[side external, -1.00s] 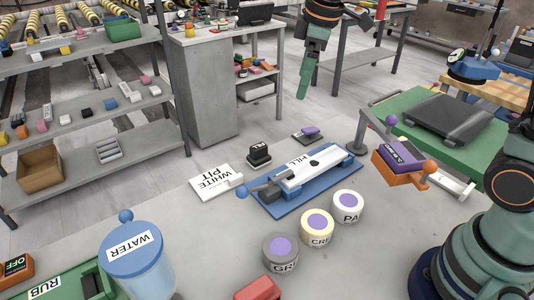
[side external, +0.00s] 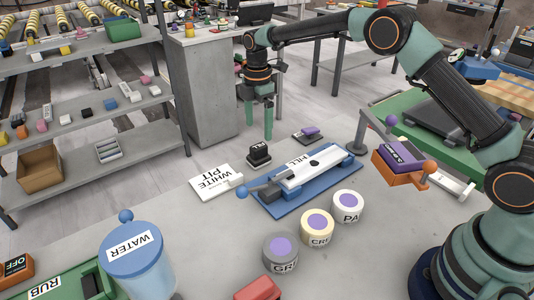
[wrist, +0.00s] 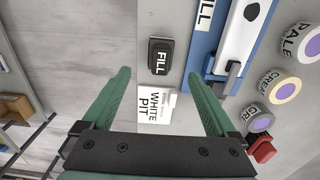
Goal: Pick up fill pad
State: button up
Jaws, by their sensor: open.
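The fill pad is a small black block (side external: 259,153) with a white label, standing on the stone slab. In the wrist view the FILL pad (wrist: 160,57) lies just beyond and between my fingertips. My gripper (side external: 259,137) hangs with its green fingers pointing down, above and slightly behind the pad in the side view. It is open and empty, and its two fingers also show spread apart in the wrist view (wrist: 160,79). The gripper does not appear to touch the pad.
A white WHITE PIT plate (side external: 212,184) lies left of the pad. A blue FILL fixture (side external: 280,204) with a lever is to the right. A small purple-topped block (side external: 308,132) is behind it. Several round jars (side external: 317,233) stand in front. A grey cabinet (side external: 205,105) is behind.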

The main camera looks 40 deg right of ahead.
aim_at(259, 146)
notch_tip(259, 146, down, 10)
jog(key=shift+s+a+r, duration=0.1)
dwell(0.4)
jog(key=shift+c, duration=0.3)
grip_shut()
